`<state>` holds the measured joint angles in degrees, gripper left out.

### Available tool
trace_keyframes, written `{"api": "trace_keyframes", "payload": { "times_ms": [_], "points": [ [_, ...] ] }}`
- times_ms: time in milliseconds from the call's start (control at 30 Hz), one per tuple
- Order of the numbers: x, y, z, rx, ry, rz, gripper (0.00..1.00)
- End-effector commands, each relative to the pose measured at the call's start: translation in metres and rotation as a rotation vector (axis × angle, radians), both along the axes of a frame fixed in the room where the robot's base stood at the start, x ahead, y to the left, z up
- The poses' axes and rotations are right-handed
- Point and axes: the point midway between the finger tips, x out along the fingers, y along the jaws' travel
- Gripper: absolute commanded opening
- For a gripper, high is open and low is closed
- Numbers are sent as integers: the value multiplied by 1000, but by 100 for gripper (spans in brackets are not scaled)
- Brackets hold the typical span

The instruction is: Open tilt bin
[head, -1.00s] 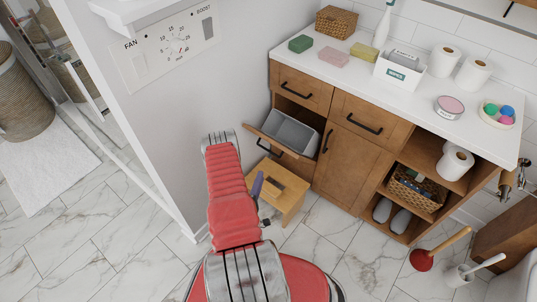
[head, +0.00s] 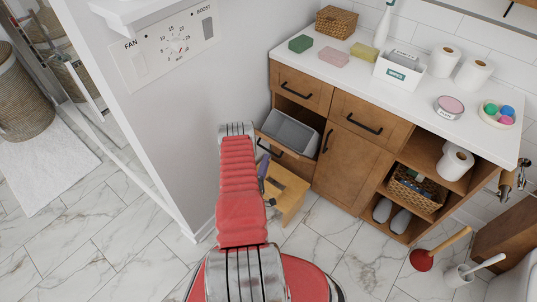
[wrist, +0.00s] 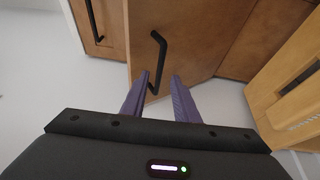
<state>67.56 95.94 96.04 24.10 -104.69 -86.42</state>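The tilt bin (head: 293,131) is a wooden front tipped outward at the left of the cabinet, with a grey liner inside showing. Its black handle (head: 276,154) is on the outer face, partly hidden by my arm in the head view. In the wrist view the bin's wooden front (wrist: 190,40) and black handle (wrist: 157,60) are ahead. My gripper (wrist: 161,75) has two purple fingers spread apart, with the handle's lower end appearing between them. I cannot tell whether they touch it. In the head view my gripper (head: 264,172) is mostly hidden behind the arm.
A small wooden stool (head: 288,190) stands just below the bin, close to my gripper; it also shows at the right of the wrist view (wrist: 285,85). A grey wall (head: 185,110) is close on the left. A plunger (head: 423,259) stands on the floor at right.

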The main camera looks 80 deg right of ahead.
Motion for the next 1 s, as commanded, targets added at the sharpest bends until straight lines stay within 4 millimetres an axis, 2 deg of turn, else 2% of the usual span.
{"api": "trace_keyframes", "payload": {
  "times_ms": [200, 400, 733, 1000],
  "points": [
    [-1, -32, 2, -1, -1, 0, 28],
    [-1, -49, 3, -1, 0, 0, 28],
    [0, -51, 3, 1, 0, 1, 27],
    [0, -50, 3, 1, 0, 1, 8]
  ]
}}
